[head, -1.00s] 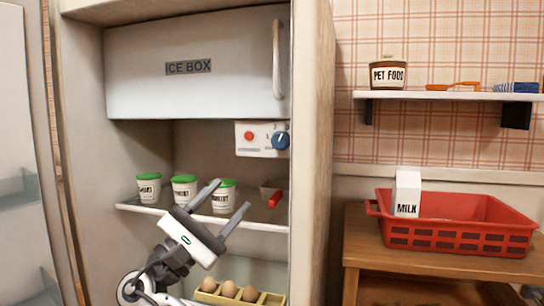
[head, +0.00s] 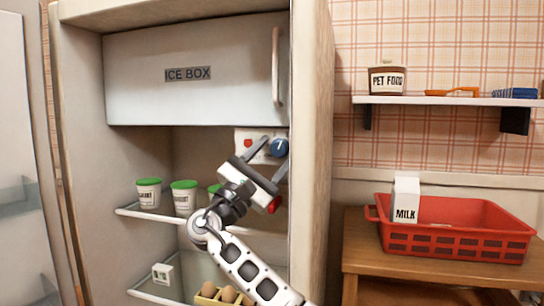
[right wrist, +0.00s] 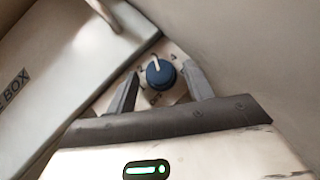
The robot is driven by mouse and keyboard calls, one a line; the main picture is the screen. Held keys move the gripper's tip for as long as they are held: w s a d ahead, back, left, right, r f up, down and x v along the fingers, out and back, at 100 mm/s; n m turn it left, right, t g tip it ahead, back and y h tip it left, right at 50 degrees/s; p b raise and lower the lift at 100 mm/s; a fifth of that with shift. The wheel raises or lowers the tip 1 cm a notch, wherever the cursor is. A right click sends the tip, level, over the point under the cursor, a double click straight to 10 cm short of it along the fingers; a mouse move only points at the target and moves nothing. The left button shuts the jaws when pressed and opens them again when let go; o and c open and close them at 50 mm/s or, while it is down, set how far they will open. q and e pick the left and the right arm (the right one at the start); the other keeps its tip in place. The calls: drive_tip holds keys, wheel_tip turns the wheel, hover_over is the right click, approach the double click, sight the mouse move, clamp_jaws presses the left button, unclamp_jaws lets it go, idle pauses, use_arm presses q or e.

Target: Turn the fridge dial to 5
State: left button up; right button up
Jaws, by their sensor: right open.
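The fridge dial is a round blue knob (head: 280,147) with a white pointer mark, on a white control panel (head: 245,146) under the ice box. In the right wrist view the dial (right wrist: 160,77) sits between the fingers, its mark pointing up in the picture; a 4 shows to the right of the mark, and the other numbers are hard to read. My right gripper (head: 273,157) is open and empty, with its fingertips close to the dial on either side. I cannot tell whether they touch it. In the right wrist view the gripper (right wrist: 161,84) faces the panel. My left gripper is not in view.
The ice box door (head: 190,95) hangs just above the dial, and the fridge's side wall (head: 312,150) is close on its right. Yogurt cups (head: 148,195) stand on the shelf below. Eggs (head: 227,295) sit lower down. A red basket (head: 455,240) is outside to the right.

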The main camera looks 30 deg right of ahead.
drive_tip(key=c, duration=0.8)
drive_tip(key=shift+g, duration=0.3)
